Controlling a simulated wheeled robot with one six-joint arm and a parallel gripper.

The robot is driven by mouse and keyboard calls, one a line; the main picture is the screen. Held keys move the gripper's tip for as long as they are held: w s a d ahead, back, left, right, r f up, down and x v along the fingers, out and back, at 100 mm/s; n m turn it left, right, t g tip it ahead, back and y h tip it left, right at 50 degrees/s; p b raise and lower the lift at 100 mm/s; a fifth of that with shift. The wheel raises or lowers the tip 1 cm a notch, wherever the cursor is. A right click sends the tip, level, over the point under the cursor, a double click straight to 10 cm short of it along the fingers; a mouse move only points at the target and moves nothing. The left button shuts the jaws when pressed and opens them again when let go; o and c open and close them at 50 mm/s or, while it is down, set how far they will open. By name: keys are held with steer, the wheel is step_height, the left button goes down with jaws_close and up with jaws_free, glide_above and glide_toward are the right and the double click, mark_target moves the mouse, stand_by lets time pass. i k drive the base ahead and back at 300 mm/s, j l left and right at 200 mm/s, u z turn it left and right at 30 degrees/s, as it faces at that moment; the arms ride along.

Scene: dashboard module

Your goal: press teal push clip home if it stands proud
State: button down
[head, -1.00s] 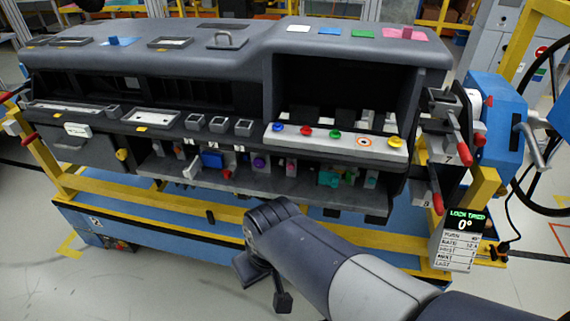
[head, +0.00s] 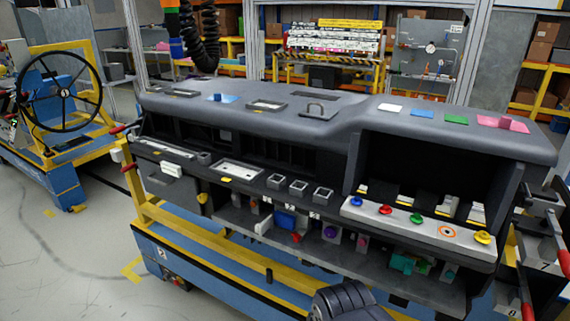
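A teal piece (head: 403,263) shows in the lower shelf at the right of the dashboard module, below the row of coloured knobs. A smaller greenish-teal bit (head: 449,273) sits to its right. Both are too small to tell which is the push clip, or whether a clip stands proud or is flush. A dark part of my arm shows at the bottom edge, below and left of the teal piece and apart from it. My gripper's fingers are below the picture edge.
The grey dashboard module (head: 300,128) stands on a blue and yellow cart (head: 215,258). Red-tipped levers (head: 526,310) stick out at its right end. A cart with a steering wheel (head: 58,92) stands at the left. Grey floor (head: 60,255) is open at the front left.

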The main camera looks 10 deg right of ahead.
mark_target(450, 273)
steer(key=z, duration=1.55)
steer(key=u, duration=1.35)
steer(key=z, duration=1.35)
steer(key=j, duration=1.35)
steer(key=i+z, duration=0.05)
